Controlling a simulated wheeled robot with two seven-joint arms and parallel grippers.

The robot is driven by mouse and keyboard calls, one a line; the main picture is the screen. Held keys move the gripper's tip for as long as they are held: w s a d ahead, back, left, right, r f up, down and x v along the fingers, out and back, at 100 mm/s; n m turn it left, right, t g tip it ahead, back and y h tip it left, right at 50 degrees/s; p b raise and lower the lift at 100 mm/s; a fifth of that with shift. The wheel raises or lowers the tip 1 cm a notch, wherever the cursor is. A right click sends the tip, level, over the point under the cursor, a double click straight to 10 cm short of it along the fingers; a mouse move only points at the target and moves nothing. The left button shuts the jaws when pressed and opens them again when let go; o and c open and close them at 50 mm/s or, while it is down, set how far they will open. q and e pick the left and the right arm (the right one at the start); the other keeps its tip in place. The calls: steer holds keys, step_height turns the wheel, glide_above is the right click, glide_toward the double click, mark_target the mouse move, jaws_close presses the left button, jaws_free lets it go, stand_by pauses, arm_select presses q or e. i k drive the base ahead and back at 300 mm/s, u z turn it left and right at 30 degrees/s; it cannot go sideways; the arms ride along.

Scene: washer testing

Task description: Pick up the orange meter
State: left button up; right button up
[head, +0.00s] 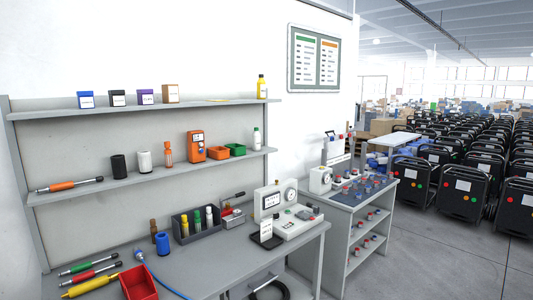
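The orange meter (196,147) stands upright on the lower shelf of the grey rack, a boxy orange case with a dark face. Neither of my grippers shows in the head view.
The bench (215,265) below carries a red bin (139,283), tools, a dark tray and a test device (290,221).

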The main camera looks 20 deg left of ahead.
mark_target(195, 157)
steer(key=z, duration=0.1)
steer(key=k, duration=0.3)
steer(key=u, duration=0.05)
steer(key=i, duration=1.7)
steer(key=u, duration=1.05)
